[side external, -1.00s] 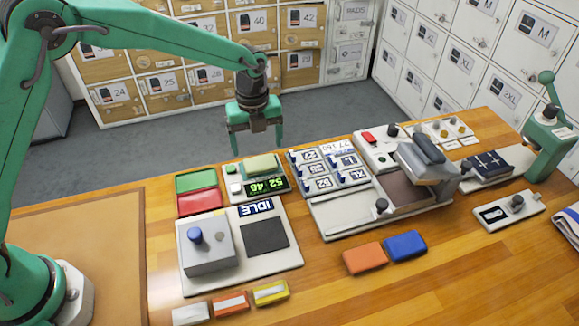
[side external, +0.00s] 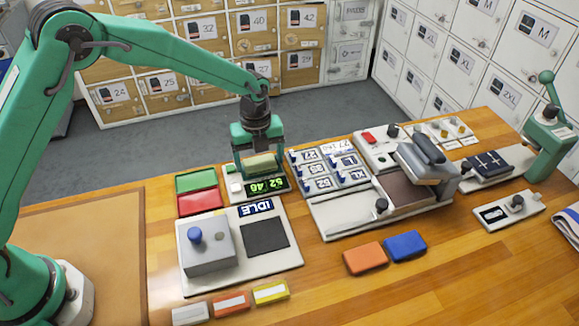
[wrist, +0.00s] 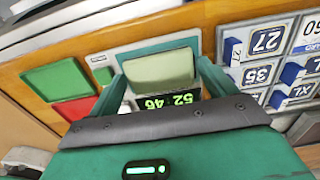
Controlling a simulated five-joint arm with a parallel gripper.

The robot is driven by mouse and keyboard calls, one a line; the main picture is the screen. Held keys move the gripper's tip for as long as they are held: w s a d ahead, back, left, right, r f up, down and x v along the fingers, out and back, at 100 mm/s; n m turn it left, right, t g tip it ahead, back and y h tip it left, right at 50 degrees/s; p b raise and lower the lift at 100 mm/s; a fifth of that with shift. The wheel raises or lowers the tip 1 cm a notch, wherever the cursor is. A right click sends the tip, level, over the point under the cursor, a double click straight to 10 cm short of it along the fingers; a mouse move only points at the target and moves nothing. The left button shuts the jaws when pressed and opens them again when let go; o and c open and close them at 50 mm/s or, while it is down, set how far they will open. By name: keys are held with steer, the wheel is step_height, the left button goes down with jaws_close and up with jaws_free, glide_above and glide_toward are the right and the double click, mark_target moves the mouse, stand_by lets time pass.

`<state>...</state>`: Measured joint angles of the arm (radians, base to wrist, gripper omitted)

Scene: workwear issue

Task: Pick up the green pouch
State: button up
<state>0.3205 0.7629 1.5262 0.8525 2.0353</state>
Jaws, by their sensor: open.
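The pale green pouch (side external: 260,163) lies on a white scale-like unit (side external: 234,196) with a lit green digital display (side external: 268,186). My gripper (side external: 259,166) is lowered over it, with a finger at either side of the pouch. In the wrist view the pouch (wrist: 158,69) sits between the two spread fingers of my gripper (wrist: 160,76), with its near edge by the display. The fingers are open, and I cannot tell whether either touches the pouch.
Green (side external: 195,181) and red (side external: 200,201) pads lie left of the unit. A panel of blue-tabbed size tags (side external: 327,170) stands close on the right. A panel marked IDLE (side external: 208,283) is in front. Orange (side external: 365,258) and blue (side external: 405,246) pouches lie on the table.

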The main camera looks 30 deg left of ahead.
mark_target(260, 162)
steer(key=shift+c, duration=0.2)
steer(key=c, duration=0.8)
steer(key=shift+r, duration=0.1)
steer(key=shift+r, duration=0.8)
step_height(260, 162, up, 2)
steer(key=shift+r, duration=0.2)
steer(key=s+d+r, duration=0.2)
steer(key=s, duration=0.1)
steer(key=s+d+r, duration=0.2)
steer(key=s+d, duration=0.1)
steer(key=s+d+r, duration=0.2)
steer(key=s+r, duration=0.1)
steer(key=shift+d, duration=0.35)
steer(key=shift+w+a, duration=0.1)
